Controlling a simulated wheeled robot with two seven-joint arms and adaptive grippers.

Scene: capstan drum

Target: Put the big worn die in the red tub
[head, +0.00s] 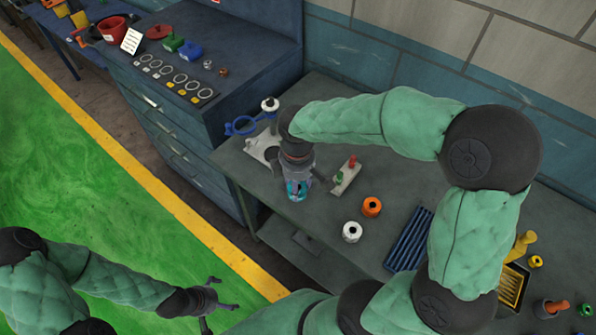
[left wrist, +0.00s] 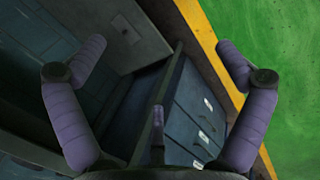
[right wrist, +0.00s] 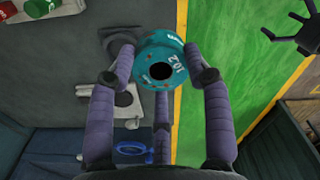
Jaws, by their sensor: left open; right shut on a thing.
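A teal ring-shaped die (head: 297,191) with a dark central hole, scuffed edges and white lettering is held by my right gripper (head: 303,181) above the front edge of the grey bench. In the right wrist view the die (right wrist: 160,72) sits between the purple padded fingers, its hole facing the camera. A red tub (head: 113,30) stands far off at the upper left, on the blue cabinet top beside a white card. My left gripper (head: 210,303) is open and empty over the green floor, well away from the die; its spread fingers (left wrist: 162,65) show in the left wrist view.
The grey bench (head: 325,225) carries a white die (head: 352,232), an orange die (head: 372,207), a blue ribbed tray (head: 408,240) and a white block with pegs (head: 346,176).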

